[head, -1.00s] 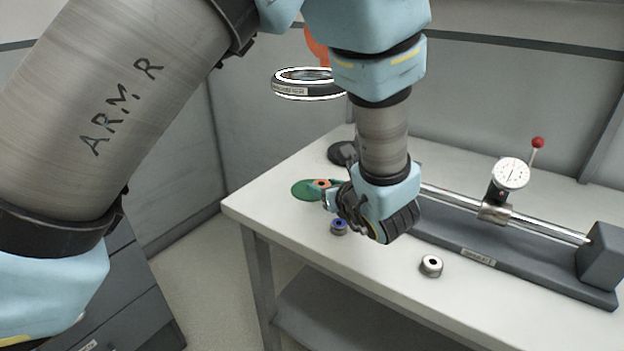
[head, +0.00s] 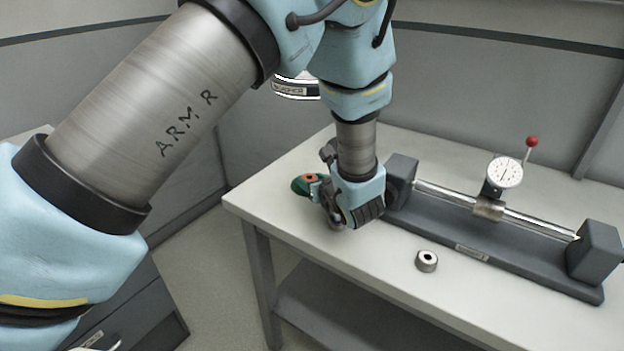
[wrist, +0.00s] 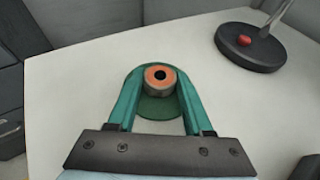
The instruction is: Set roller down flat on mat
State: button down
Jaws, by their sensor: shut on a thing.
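The roller, with an orange top face and a dark centre hole (wrist: 160,76), is upright between the teal fingers of my gripper (wrist: 160,90). My gripper is shut on it. The green round mat (wrist: 160,107) lies directly below the roller in the wrist view. In the head view, the orange roller (head: 310,178) shows over the mat (head: 298,186) beside my gripper (head: 318,183). The fingers and roller cover part of the mat. I cannot tell whether the roller's underside touches it.
A black round base with a red knob (wrist: 250,46) stands beyond the mat. A bench gauge with a dial (head: 504,172) runs along the right. A steel roller (head: 427,261) stands in front of it. A ring magnifier (head: 296,88) hangs behind my arm. The white tabletop (head: 260,205) is clear at left.

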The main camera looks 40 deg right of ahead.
jog(key=shift+f, duration=0.15)
jog(key=shift+f, duration=0.1)
jog(key=shift+c, duration=1.5)
grip_release()
jog(key=shift+r, duration=0.25)
jog(key=b+v, duration=0.2)
jog(key=v, duration=1)
